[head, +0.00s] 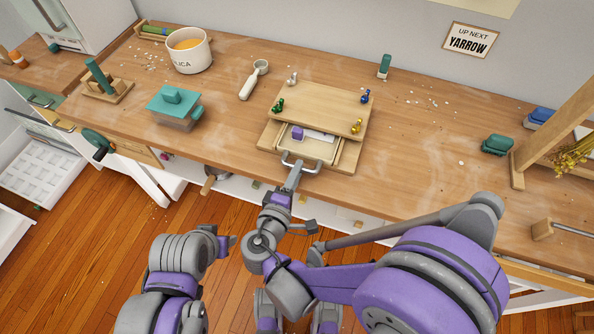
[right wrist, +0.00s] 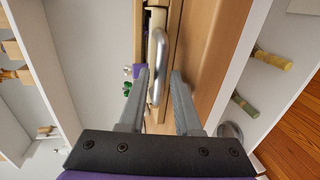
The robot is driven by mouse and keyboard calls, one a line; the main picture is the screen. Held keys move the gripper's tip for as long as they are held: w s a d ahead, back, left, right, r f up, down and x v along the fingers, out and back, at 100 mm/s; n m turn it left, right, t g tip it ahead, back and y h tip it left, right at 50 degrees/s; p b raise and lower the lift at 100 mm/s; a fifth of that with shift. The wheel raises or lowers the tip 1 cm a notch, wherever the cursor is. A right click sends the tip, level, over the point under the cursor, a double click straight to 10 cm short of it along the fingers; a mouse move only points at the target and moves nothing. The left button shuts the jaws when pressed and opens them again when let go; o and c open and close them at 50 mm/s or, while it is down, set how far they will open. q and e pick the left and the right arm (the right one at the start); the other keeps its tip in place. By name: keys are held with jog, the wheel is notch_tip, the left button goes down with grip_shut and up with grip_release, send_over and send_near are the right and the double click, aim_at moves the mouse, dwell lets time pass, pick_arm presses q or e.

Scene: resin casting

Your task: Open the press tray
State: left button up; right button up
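The wooden press (head: 325,103) stands near the front edge of the workbench, with small coloured knobs at the corners of its top board. Its tray (head: 321,152) sticks out partway toward me, showing a purple block (head: 297,132) and a pale flat piece inside. A metal bar handle (head: 300,166) is on the tray front; it also shows in the right wrist view (right wrist: 158,65). My right gripper (head: 294,172) is at the handle. In the right wrist view its fingers (right wrist: 161,88) are apart, with the handle between them, nearer the left finger. My left gripper (head: 226,244) is low, away from the bench; its fingers are unclear.
A teal-lidded box (head: 174,105), a white pot (head: 188,50) and a white scoop (head: 253,79) stand left of the press. A wooden frame (head: 560,118) and a green object (head: 497,145) are at right. The bench right of the press is largely clear.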

jog(key=shift+w+d, duration=0.1)
jog(key=shift+w, duration=0.2)
grip_shut()
dwell(1.3)
